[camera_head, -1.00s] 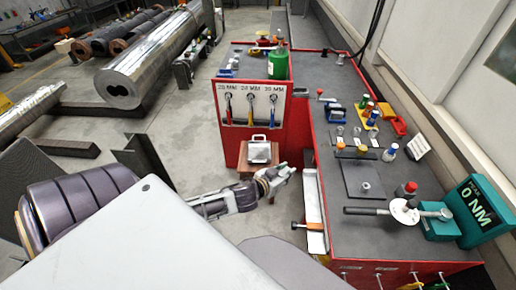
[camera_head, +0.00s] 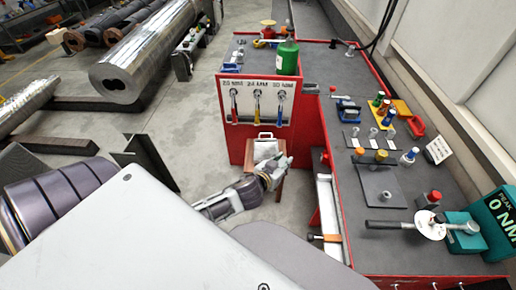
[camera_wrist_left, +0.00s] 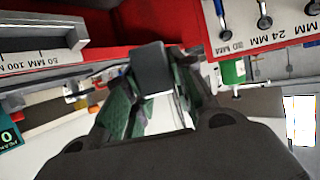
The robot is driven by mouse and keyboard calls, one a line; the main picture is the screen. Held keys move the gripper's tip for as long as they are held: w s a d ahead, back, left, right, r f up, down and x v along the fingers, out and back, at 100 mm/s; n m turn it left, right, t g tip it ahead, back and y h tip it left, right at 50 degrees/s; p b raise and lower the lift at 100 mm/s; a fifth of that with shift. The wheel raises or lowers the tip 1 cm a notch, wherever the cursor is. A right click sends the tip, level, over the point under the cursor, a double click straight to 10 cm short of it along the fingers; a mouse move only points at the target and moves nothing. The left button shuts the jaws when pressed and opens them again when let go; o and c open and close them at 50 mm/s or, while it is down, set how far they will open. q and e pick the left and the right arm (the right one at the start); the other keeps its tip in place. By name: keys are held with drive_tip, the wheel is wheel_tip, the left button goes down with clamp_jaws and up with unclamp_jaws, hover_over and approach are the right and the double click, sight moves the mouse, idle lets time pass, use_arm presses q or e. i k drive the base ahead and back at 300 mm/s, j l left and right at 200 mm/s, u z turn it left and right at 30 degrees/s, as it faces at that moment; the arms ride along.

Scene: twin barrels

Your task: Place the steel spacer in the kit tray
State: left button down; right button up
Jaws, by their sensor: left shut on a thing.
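My left gripper (camera_head: 280,166) is low in front of the red cabinet, beside a small brown stand, left of the bench. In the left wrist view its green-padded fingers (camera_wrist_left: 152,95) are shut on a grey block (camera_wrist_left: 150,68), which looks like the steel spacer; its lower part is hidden. The kit tray cannot be identified for certain. A dark flat plate (camera_head: 372,180) with a small metal ring (camera_head: 386,197) lies on the bench. My right gripper is not in view.
The red-sided bench (camera_head: 345,220) runs along the right, with a pale channel (camera_head: 327,205) on its side. A teal torque meter (camera_head: 490,225) stands at its near end.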

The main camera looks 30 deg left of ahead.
sight(266, 153)
drive_tip(key=i+j+u, duration=0.1)
drive_tip(key=j, duration=0.25)
drive_tip(key=i+j+u, duration=0.1)
drive_tip(key=j, duration=0.3)
drive_tip(key=i+j+u, duration=0.1)
drive_tip(key=i+j, duration=0.15)
drive_tip(key=i+j+u, duration=0.1)
drive_tip(key=j, duration=0.3)
drive_tip(key=i, duration=0.1)
